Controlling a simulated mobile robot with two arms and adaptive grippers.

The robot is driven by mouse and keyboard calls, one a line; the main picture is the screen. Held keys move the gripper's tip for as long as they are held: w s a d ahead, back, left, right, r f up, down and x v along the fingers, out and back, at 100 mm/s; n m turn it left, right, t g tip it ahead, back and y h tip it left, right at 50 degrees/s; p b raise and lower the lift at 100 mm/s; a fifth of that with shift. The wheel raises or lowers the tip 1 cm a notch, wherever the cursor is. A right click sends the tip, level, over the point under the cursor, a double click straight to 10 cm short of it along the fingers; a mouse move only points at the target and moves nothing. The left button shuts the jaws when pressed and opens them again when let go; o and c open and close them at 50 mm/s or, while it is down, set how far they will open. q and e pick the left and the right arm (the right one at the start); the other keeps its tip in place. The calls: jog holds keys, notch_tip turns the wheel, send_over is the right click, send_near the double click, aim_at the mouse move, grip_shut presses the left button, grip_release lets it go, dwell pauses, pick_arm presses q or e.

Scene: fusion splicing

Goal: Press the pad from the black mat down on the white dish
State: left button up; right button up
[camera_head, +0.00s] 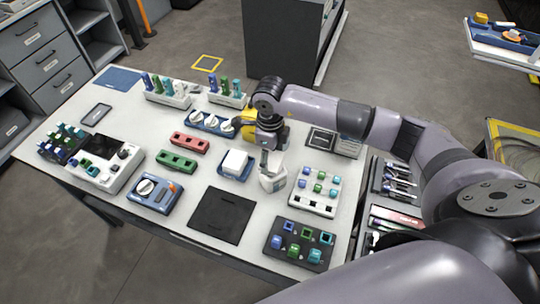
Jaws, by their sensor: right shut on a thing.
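The black mat (216,214) lies near the front edge of the table, and its top looks bare. My left gripper is out of view.
A white rack (315,191) and a dark rack (297,243) stand to the right. Green (177,162) and red (189,143) holders lie left.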

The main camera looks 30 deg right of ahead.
jog(key=shift+f+b, duration=0.6)
jog(key=shift+f, duration=0.05)
dwell(0.7)
jog(key=shift+r, duration=0.15)
jog(key=shift+r+p, duration=1.9)
jog(key=shift+r, duration=1)
